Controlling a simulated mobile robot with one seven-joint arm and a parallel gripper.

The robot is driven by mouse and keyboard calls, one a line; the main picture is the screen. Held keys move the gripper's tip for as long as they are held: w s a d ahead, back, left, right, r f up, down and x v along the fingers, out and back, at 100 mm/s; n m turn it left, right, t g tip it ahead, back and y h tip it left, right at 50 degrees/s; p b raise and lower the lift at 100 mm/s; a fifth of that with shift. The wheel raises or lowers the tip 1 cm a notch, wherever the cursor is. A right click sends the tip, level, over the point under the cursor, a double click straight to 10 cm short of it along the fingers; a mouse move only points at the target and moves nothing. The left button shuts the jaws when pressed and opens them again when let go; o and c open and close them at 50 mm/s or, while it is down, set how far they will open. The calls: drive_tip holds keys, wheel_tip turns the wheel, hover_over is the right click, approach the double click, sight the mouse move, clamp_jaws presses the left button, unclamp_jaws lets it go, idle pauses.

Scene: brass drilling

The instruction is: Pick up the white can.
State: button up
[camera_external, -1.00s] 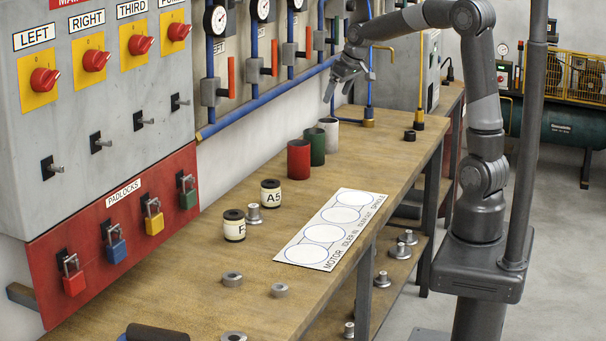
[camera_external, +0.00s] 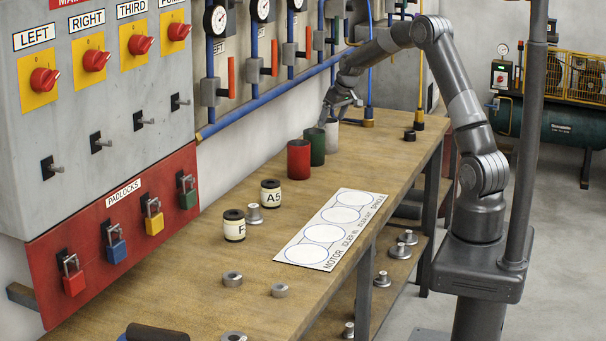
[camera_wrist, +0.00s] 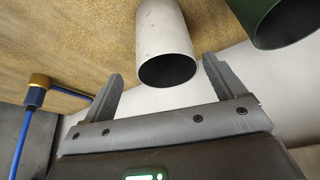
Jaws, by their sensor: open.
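The white can (camera_external: 332,136) stands upright on the workbench at the far end of a row of cans, its top partly hidden by my gripper in the external view. My gripper (camera_external: 341,108) is open at the top of the can, pointing down. In the wrist view the white can (camera_wrist: 165,45) shows its dark open mouth between the two spread fingers of my gripper (camera_wrist: 160,85). There is a gap on both sides, and I see no contact.
A green can (camera_external: 315,147) stands close beside the white one and also shows in the wrist view (camera_wrist: 275,22). A red can (camera_external: 299,160) is nearer. Blue pipes with a brass fitting (camera_external: 369,118) run behind.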

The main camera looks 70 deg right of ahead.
sight(325, 129)
drive_tip(key=x, duration=0.6)
drive_tip(key=shift+w+a+r, duration=0.1)
drive_tip(key=shift+w+a, duration=0.2)
drive_tip(key=shift+a, duration=0.05)
drive_tip(key=c, duration=1.1)
